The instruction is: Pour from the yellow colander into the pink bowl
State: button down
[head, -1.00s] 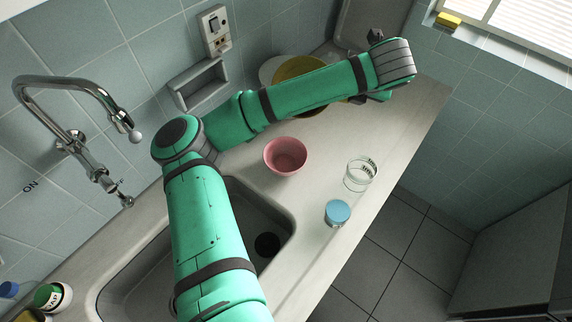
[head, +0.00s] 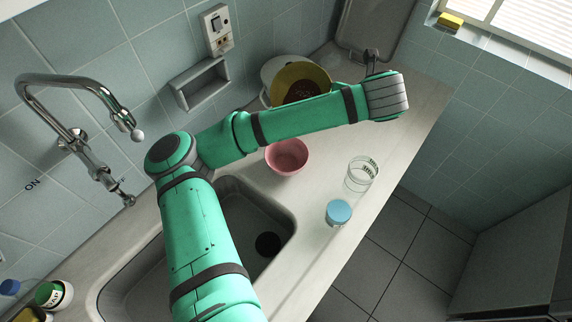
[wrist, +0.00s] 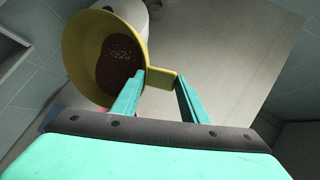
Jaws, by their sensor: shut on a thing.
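The yellow colander (head: 286,82) is at the back of the counter, partly hidden behind my forearm in the head view. In the wrist view the colander (wrist: 80,48) is at the upper left, with dark brown contents inside. My gripper (wrist: 161,78) is shut on the colander's handle, which runs between the two green fingers. The pink bowl (head: 287,158) stands upright on the counter beside the sink, nearer than the colander. My forearm passes just over its far rim in the picture.
A white pot (head: 270,72) stands behind the colander by the wall. A clear glass (head: 361,174) and a blue-lidded jar (head: 338,213) stand right of the bowl, near the counter's front edge. The sink (head: 235,205) is left of the bowl.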

jog(key=shift+s+a+f+t, duration=0.35)
jog(key=shift+a+f+t, duration=0.25)
jog(key=shift+a+f, duration=0.1)
jog(key=shift+s+f, duration=0.1)
jog(key=shift+t, duration=0.3)
jog(key=shift+s+f, duration=0.2)
jog(key=shift+s, duration=0.05)
jog(key=shift+t, duration=0.3)
